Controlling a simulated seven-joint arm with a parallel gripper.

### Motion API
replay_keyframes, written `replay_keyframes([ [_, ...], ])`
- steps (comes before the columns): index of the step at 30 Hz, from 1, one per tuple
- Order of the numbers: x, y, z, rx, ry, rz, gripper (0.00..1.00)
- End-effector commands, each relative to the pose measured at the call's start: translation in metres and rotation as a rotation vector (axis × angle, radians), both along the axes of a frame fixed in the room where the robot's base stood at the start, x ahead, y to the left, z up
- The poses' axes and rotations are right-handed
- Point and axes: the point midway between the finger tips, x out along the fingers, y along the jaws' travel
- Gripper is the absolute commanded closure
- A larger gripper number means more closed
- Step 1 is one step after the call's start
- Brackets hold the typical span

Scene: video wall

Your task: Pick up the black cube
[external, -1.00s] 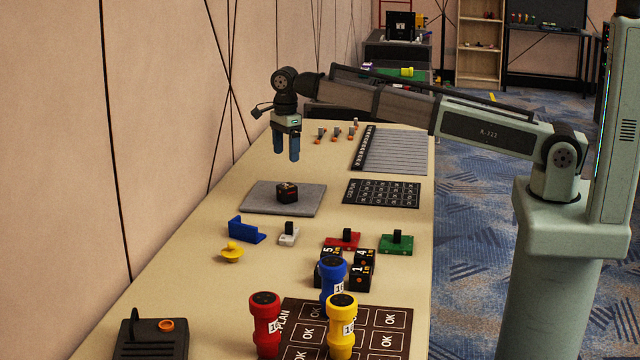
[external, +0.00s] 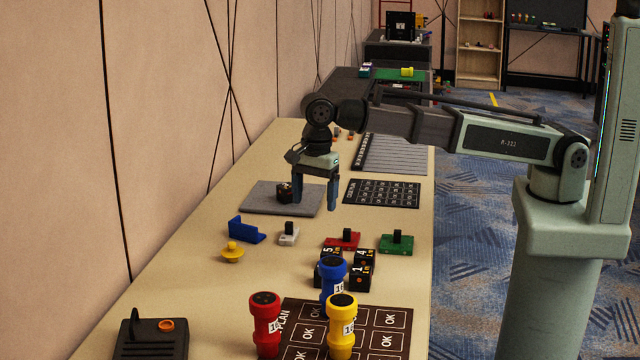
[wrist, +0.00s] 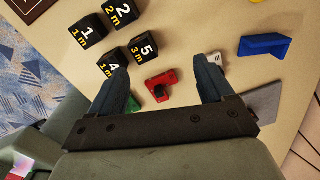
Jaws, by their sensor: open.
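A black cube (external: 284,193) sits on the grey mat (external: 256,203), with small red marks on it. Several other black cubes with white numbers stand in a cluster, one of them labelled 1 (external: 360,278); in the wrist view the cubes labelled 1 (wrist: 86,34), 2 (wrist: 121,14), 4 (wrist: 112,64) and 5 (wrist: 143,48) show. My gripper (external: 314,203) is open, fingers down and empty, to the right of the cube on the mat in the external view. In the wrist view my gripper (wrist: 165,75) spans a red block, well below the fingers.
Blue (external: 333,279), red (external: 265,325) and yellow (external: 342,325) cylinders stand in front. A black grid card (external: 382,193) lies right.

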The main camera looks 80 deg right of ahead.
Motion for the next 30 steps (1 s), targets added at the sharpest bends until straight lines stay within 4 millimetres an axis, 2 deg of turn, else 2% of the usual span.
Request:
replay_keyframes([
  [1, -0.021, 0.007, -0.001, 0.0, -0.001, 0.026, 0.19],
  [3, -0.044, 0.014, -0.003, 0.0, -0.001, 0.058, 0.19],
  [6, -0.08, 0.014, -0.005, -0.001, 0.0, 0.106, 0.19],
  [12, -0.117, -0.008, -0.012, -0.01, 0.014, 0.163, 0.19],
  [20, -0.121, -0.01, -0.017, -0.02, 0.032, 0.261, 0.19],
  [30, -0.121, -0.01, -0.056, -0.02, 0.033, 0.263, 0.19],
])
